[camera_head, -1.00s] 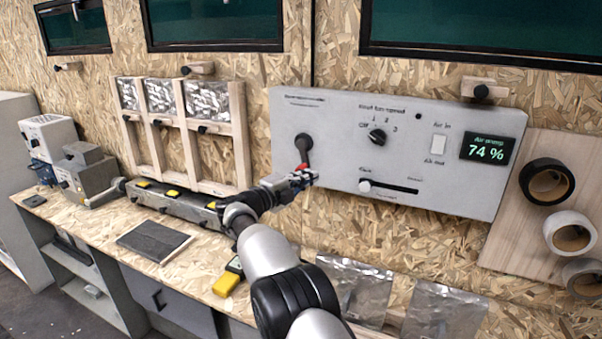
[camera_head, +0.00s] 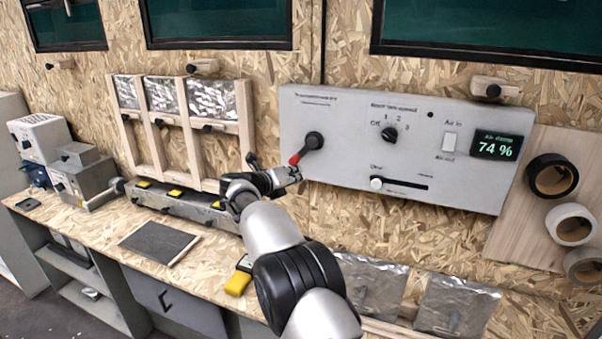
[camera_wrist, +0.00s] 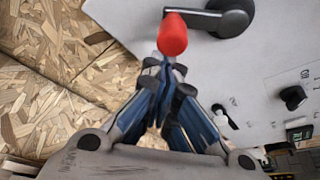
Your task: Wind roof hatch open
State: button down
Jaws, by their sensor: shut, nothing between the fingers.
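The grey wall panel (camera_head: 345,120) carries a dark crank (camera_head: 313,141) with a red knob (camera_head: 295,159). The crank arm points down and to the left. My gripper (camera_head: 293,172) is at the knob, reaching from the lower left. In the wrist view, the red knob (camera_wrist: 173,38) is just beyond the tips of my gripper (camera_wrist: 166,66), which are together with nothing between them. I cannot tell whether the tips touch the knob. The crank hub (camera_wrist: 232,18) is at the top right there.
The panel also has a rotary dial (camera_head: 389,133), a white rocker switch (camera_head: 449,142) and a slider (camera_head: 377,183). Tape rolls (camera_head: 552,177) hang at the right. A wooden frame (camera_head: 245,130) stands left of the crank. The workbench (camera_head: 100,215) runs below.

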jog(key=shift+w+a+r+m+y+p, duration=0.3)
jog(key=shift+a+r+m+y, duration=0.3)
jog(key=shift+m, duration=0.25)
jog(key=shift+w+a+r+m+y+p, duration=0.25)
jog(key=shift+a+r+m+y, duration=0.2)
jog(key=shift+a+m, duration=0.3)
jog(key=shift+d, duration=0.1)
